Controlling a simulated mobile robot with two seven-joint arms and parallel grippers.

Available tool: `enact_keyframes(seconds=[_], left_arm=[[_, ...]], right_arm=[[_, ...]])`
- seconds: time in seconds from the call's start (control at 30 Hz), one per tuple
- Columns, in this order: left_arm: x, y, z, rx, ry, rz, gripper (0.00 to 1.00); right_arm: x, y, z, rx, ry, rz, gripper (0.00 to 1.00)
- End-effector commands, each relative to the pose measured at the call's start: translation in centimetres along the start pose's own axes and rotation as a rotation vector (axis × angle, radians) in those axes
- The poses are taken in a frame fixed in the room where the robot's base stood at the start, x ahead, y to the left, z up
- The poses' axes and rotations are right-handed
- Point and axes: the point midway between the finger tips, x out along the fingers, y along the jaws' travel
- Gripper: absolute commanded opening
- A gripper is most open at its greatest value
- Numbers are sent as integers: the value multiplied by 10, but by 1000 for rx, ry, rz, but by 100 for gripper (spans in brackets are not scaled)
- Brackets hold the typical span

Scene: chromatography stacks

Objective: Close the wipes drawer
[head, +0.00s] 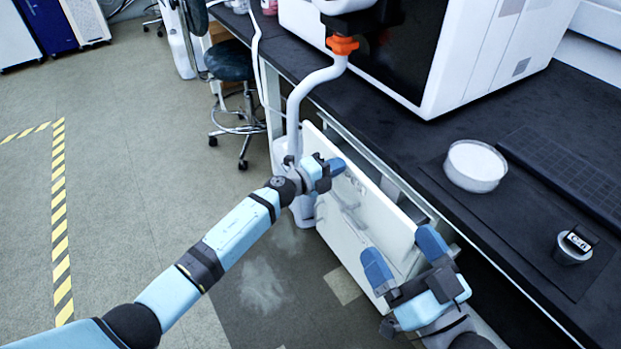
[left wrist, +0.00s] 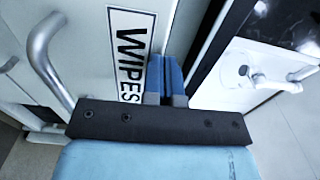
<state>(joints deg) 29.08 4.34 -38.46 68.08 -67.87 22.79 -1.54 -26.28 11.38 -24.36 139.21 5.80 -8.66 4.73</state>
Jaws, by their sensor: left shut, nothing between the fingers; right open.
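The wipes drawer's white front (left wrist: 95,25) carries a black-framed WIPES label (left wrist: 130,50) and a curved metal handle (left wrist: 45,60) in the left wrist view. In the head view, white panelling (head: 385,215) shows under the bench edge; the label is not readable there, and I cannot tell how far the drawer stands out. My left gripper (head: 336,168) is shut and empty in front of the panelling. Its blue fingers (left wrist: 165,78) appear beside the label, away from the handle; contact is unclear. My right gripper (head: 404,254) is open and empty, close to the panelling's right end.
The dark bench top (head: 400,145) overhangs on the right, with a white bowl (head: 475,165), a small cup (head: 573,247) and a large white instrument (head: 450,50). A stool (head: 232,62) stands behind. Floor at left is clear around the striped tape (head: 60,220).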

Motion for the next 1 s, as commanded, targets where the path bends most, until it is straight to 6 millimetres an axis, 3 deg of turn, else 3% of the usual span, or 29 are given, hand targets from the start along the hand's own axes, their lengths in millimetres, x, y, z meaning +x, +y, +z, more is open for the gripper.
enact_keyframes(seconds=[0.2,0.4,1.0], left_arm=[[40,2,0,0,1,-1,0],[58,1,0,0,0,0,0],[65,-4,1,2,-4,-5,0]], right_arm=[[-2,4,22,4,-70,0,100],[-3,6,30,5,-101,-2,100],[-3,6,31,7,-111,-2,100]])
